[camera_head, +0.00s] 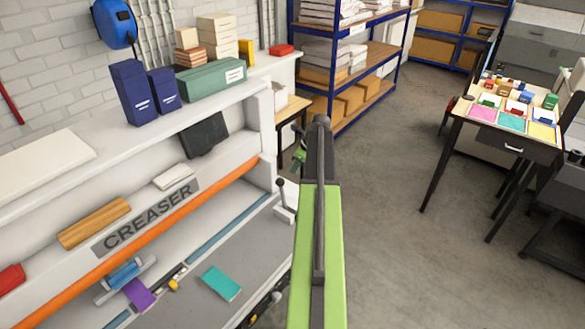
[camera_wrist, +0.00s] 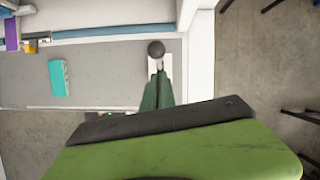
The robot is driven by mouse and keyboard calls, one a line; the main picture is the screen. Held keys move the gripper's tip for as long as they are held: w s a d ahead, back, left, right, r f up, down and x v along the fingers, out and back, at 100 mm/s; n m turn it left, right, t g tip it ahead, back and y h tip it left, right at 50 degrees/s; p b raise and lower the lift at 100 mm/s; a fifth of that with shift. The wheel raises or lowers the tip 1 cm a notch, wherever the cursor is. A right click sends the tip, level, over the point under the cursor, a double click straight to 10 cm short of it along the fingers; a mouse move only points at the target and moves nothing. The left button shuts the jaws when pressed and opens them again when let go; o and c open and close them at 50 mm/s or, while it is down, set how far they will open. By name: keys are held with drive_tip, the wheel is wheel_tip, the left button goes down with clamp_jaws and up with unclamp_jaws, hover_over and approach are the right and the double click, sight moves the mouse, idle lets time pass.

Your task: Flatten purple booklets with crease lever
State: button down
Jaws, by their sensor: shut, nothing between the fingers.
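The crease lever (camera_head: 281,184) is a dark ball knob on a thin stem at the right end of the creaser bench (camera_head: 262,262). In the wrist view the lever's knob (camera_wrist: 156,49) is just beyond my gripper (camera_wrist: 159,74), whose green fingers are shut and empty. In the head view my gripper (camera_head: 299,159) is partly hidden by my arm, up and right of the knob. I cannot tell whether the fingers touch the lever. One purple booklet (camera_head: 138,294) lies at the left below a blue roller (camera_head: 124,272); its edge shows in the wrist view (camera_wrist: 11,34).
A teal booklet (camera_head: 221,283) lies flat on the bench's grey surface. An orange bar (camera_head: 170,226) runs along the creaser. A wooden roll (camera_head: 94,223) and dark blue boxes (camera_head: 131,93) sit above. A table with coloured pads (camera_head: 510,119) stands right, across open floor.

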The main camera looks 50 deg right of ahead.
drive_tip(key=r, duration=0.1)
drive_tip(key=r+p, duration=0.2)
drive_tip(key=shift+s+r, duration=0.25)
drive_tip(key=shift+r, duration=0.15)
